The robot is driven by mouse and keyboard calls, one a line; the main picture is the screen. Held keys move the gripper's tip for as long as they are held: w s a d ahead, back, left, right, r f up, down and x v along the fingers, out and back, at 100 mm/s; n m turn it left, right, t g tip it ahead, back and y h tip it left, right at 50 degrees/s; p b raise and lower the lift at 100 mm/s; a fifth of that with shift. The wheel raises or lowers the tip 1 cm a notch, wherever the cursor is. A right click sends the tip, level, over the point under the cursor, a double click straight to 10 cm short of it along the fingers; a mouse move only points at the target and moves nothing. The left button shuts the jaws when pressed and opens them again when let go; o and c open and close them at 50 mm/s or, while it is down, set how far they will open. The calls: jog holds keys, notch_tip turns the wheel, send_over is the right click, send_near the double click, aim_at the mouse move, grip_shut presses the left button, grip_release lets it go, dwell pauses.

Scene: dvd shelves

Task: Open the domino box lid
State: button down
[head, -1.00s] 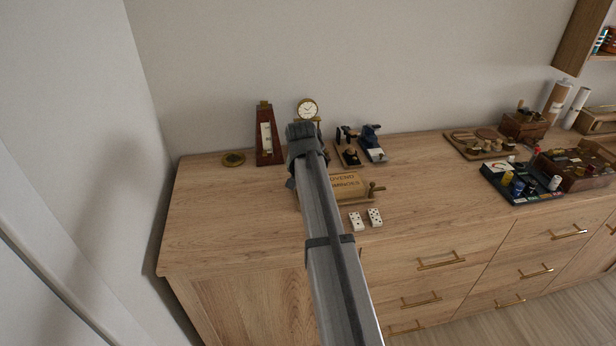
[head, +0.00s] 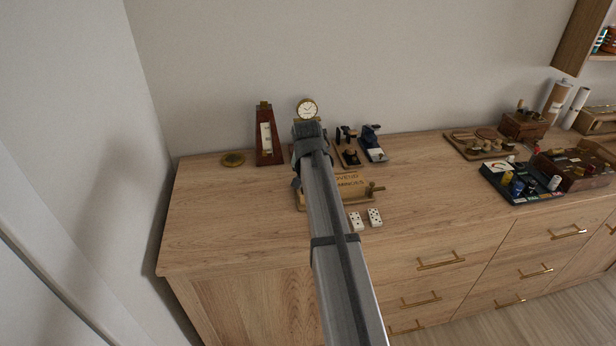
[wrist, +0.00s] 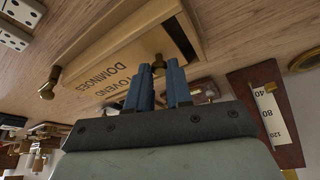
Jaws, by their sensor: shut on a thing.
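The domino box (head: 362,201) is a low wooden box on the cabinet top, partly hidden behind my arm in the head view. Its pale lid (head: 350,181) carries dark DOMINOES lettering and also shows in the wrist view (wrist: 100,62). A brass peg (head: 376,188) sticks out at the box's right end. My gripper (wrist: 158,66) has its blue fingers close together at the lid's lettered side, around a small brass-coloured knob (wrist: 158,61). The fingertips hide part of the contact. I cannot tell how far the lid is raised.
Two white dominoes (head: 365,218) lie in front of the box. A metronome (head: 268,139), a small clock (head: 307,110) and a brass disc (head: 234,159) stand behind and left. Small stands (head: 374,147) are behind right. The cabinet's left front is clear.

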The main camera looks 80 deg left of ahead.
send_near(344, 179)
jog(key=x, duration=0.5)
jog(key=shift+d+f, duration=0.15)
jog(key=c, duration=1)
grip_release()
jog(key=shift+c, duration=0.2)
jog(key=v, duration=1.4)
jog(key=shift+f, duration=0.1)
